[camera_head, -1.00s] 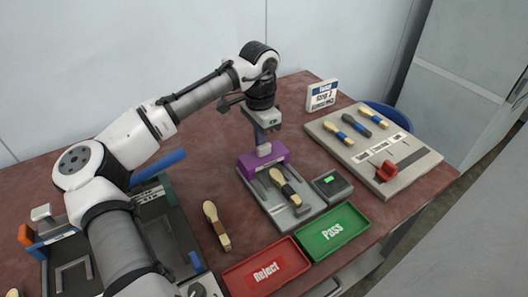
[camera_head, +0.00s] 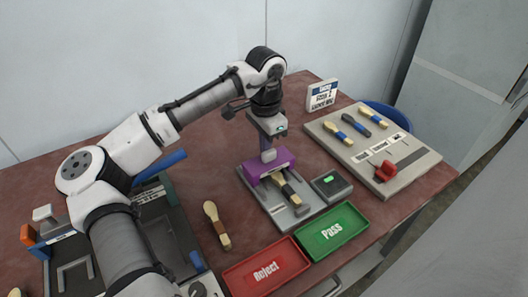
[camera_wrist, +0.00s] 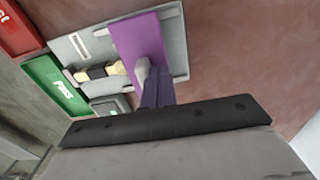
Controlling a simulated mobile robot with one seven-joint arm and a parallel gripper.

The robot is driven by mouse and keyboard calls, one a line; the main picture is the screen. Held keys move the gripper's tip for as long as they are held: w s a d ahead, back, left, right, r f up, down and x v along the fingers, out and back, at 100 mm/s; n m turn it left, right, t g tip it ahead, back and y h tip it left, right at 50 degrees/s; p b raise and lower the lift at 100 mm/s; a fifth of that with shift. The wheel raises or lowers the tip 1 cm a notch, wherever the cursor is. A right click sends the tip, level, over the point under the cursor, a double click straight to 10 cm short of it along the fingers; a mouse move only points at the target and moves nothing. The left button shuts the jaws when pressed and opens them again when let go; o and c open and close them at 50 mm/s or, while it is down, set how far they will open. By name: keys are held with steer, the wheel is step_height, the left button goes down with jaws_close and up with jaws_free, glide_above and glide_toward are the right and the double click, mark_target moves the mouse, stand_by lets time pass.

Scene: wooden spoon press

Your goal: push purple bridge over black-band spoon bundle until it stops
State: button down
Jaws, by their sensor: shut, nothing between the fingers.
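The purple bridge (camera_head: 281,158) straddles the grey press plate (camera_head: 262,199) near its far end. The spoon bundle (camera_head: 288,190) with a dark band lies along the plate, its far end at or under the bridge's near edge. In the wrist view the purple bridge (camera_wrist: 138,35) lies across the plate and the pale spoon heads (camera_wrist: 115,69) meet its edge. My gripper (camera_head: 268,155) is shut and empty, its fingertips low at the bridge's far side. In the wrist view my gripper (camera_wrist: 144,70) appears against the bridge; exact contact is hard to tell.
A small dark box with a green light (camera_head: 331,186) stands right of the plate. The red Reject tray (camera_head: 290,249) and green Pass tray (camera_head: 352,217) lie in front. A loose spoon (camera_head: 217,226) lies left. A sample board (camera_head: 425,159) stands right.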

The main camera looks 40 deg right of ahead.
steer(key=shift+s, duration=1)
steer(key=shift+w+p, duration=0.15)
steer(key=shift+p, duration=0.25)
steer(key=shift+w+p, duration=0.3)
steer(key=shift+w, duration=0.15)
step_height(320, 180, up, 7)
steer(key=p, duration=0.7)
stand_by(0.4)
